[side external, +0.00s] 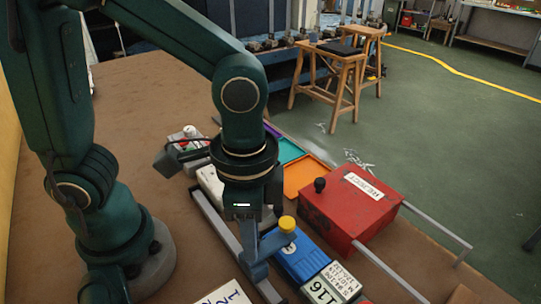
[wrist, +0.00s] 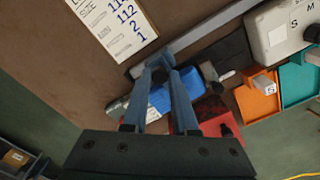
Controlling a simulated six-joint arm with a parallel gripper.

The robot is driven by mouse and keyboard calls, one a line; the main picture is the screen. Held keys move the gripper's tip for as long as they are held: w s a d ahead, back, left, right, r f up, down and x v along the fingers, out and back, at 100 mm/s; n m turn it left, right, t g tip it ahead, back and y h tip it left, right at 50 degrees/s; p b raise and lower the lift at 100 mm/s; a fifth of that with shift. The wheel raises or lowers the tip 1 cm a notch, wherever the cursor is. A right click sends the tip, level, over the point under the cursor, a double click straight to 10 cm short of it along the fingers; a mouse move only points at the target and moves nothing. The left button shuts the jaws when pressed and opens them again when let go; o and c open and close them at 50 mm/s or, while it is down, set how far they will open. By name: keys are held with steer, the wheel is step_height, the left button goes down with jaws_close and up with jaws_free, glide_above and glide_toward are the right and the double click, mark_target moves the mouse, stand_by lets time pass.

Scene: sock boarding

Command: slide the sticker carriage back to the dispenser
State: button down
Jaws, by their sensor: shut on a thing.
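My gripper (side external: 257,268) points down over the grey rail (side external: 222,232), its blue fingers close together. In the wrist view the fingertips (wrist: 159,70) meet at the rail (wrist: 215,27). They are shut on the sticker carriage, which is mostly hidden between and behind them. The white dispenser (side external: 207,183) stands beside the rail's far part, partly behind my wrist. In the wrist view the dispenser (wrist: 284,27), marked S and M, is at the upper right, apart from my fingers.
Orange (side external: 306,178) and teal (side external: 288,149) trays lie behind. A size sheet (wrist: 113,22) lies on the brown table.

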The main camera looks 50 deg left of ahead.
steer(key=a, duration=1.8)
steer(key=shift+a, duration=0.2)
steer(key=c, duration=0.7)
jaws_free()
step_height(320, 180, up, 5)
steer(key=shift+r, duration=0.1)
